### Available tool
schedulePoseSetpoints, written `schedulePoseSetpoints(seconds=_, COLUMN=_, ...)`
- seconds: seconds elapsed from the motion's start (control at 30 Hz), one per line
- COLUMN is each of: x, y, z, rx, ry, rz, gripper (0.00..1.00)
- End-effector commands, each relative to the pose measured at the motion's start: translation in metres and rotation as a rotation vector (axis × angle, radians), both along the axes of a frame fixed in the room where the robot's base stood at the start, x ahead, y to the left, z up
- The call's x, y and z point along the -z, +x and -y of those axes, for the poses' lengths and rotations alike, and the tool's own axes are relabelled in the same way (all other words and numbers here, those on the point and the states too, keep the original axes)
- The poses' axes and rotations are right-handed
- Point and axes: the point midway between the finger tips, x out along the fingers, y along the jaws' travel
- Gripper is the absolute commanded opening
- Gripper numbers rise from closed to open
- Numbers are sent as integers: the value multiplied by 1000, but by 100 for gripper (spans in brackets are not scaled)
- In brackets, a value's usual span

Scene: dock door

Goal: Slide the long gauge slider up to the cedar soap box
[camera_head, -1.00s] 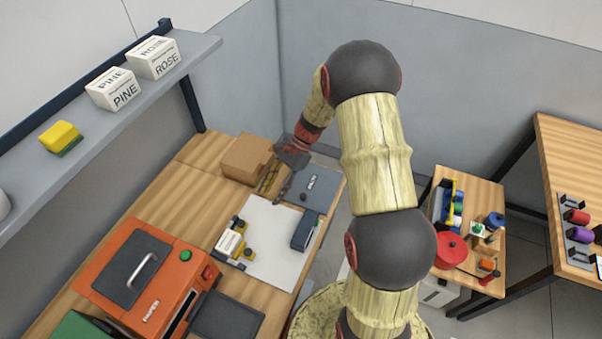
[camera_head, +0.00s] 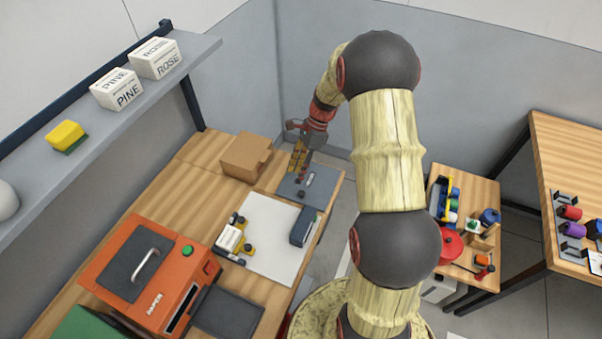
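A white box (camera_head: 230,238) with a dark label too small to read sits in a black and yellow gauge-like fixture on the work table. It is the only such box on the table; I cannot confirm that it is the cedar one. Yellow pieces (camera_head: 248,248) lie at its right side, and dark pieces show around it. Which piece is the long slider I cannot tell. My gripper (camera_head: 300,165) points down above the grey plate at the table's far end, well away from the fixture. Its yellow-marked fingers are small and overlap, so their opening is unclear.
A cardboard box (camera_head: 246,157) stands left of my gripper. An orange machine (camera_head: 150,275) fills the near left. PINE (camera_head: 117,90) and ROSE (camera_head: 156,58) boxes sit on the shelf.

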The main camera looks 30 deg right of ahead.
Motion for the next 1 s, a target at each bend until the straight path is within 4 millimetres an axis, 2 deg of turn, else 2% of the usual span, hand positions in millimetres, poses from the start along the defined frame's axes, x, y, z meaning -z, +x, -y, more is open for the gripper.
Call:
schedulePoseSetpoints(seconds=0.27, x=4, y=3, z=4, rx=60, ry=-75, rz=-30, gripper=37)
schedulePoseSetpoints(seconds=0.8, x=4, y=3, z=5, rx=62, ry=-79, rz=-30, gripper=37)
schedulePoseSetpoints(seconds=1.0, x=5, y=3, z=6, rx=-52, ry=-76, rz=19, gripper=37)
